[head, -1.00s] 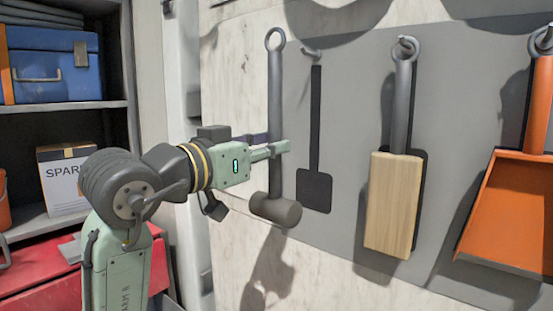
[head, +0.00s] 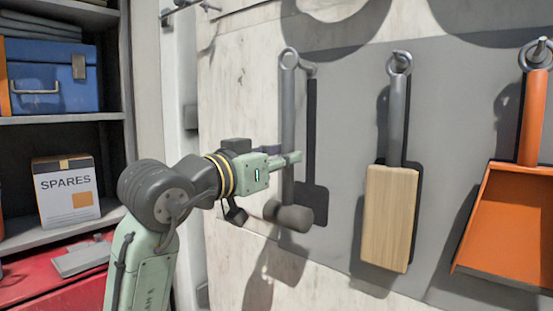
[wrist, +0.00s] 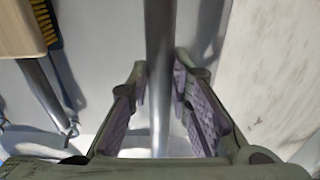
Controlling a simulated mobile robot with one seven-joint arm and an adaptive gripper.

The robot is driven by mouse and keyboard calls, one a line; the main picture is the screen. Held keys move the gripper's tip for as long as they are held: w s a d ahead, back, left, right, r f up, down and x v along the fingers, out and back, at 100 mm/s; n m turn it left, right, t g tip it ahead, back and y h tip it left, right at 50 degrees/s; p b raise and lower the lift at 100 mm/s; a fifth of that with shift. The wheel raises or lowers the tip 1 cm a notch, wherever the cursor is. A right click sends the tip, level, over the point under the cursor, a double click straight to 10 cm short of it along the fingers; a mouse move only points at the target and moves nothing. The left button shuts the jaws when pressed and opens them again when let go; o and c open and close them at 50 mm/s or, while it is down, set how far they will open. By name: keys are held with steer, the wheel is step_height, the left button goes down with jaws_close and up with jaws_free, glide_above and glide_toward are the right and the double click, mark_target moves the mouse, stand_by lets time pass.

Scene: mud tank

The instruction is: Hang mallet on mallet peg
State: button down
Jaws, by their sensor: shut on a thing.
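The mallet (head: 288,105) is grey, with a long handle, a ring at its top and a dark cylindrical head at the bottom. It hangs upright in my gripper (head: 288,160), which is shut on its handle. The handle (wrist: 160,80) runs between the fingers in the wrist view. The mallet peg (head: 311,70) is on the grey board, just right of the ring. A dark mallet-shaped silhouette (head: 312,200) is below it, partly hidden by the mallet. The ring appears close to the peg; I cannot tell whether they touch.
A wooden-backed brush (head: 391,215) hangs on a peg to the right, with its bristles showing in the wrist view (wrist: 43,22). An orange dustpan (head: 510,220) hangs farther right. Shelves at left hold a blue toolbox (head: 75,77) and a spares box (head: 66,192).

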steer(key=shift+x, duration=1.7)
steer(key=shift+w+d+f, duration=0.45)
steer(key=shift+w+f, duration=0.15)
steer(key=shift+f, duration=0.1)
steer(key=c, duration=1.4)
jaws_free()
steer(key=shift+f, duration=0.1)
